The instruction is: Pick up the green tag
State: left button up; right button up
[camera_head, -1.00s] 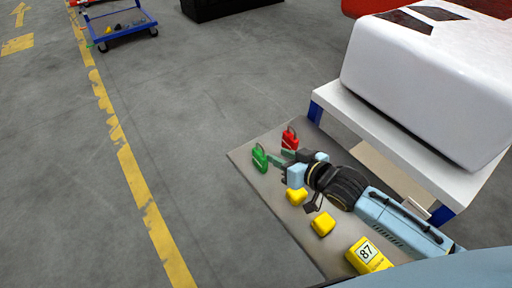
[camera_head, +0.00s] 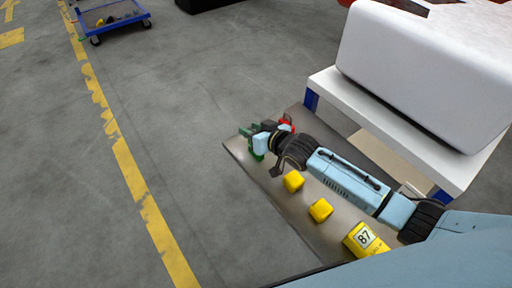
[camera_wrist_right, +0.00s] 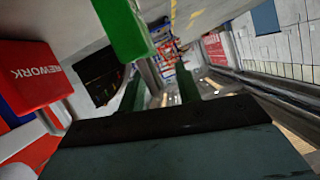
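The green tag (camera_head: 258,155) is on the grey tabletop, partly hidden behind my right gripper in the head view. A green block that looks like this tag (camera_wrist_right: 122,28) shows at the top of the right wrist view, close to one finger. My right gripper (camera_head: 246,137) is at the tag, near the table's far left corner. I cannot tell whether a finger touches the tag. My left gripper is out of view.
A red tag (camera_head: 287,122) is just beyond my right gripper; a red block marked REWORK (camera_wrist_right: 35,75) shows in the wrist view. Two yellow tags (camera_head: 293,181) (camera_head: 320,210) and a yellow box marked 87 (camera_head: 364,240) are on the tabletop (camera_head: 285,215). A white nosecone (camera_head: 425,75) stands at right.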

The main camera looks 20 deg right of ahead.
grip_shut()
dwell(0.5)
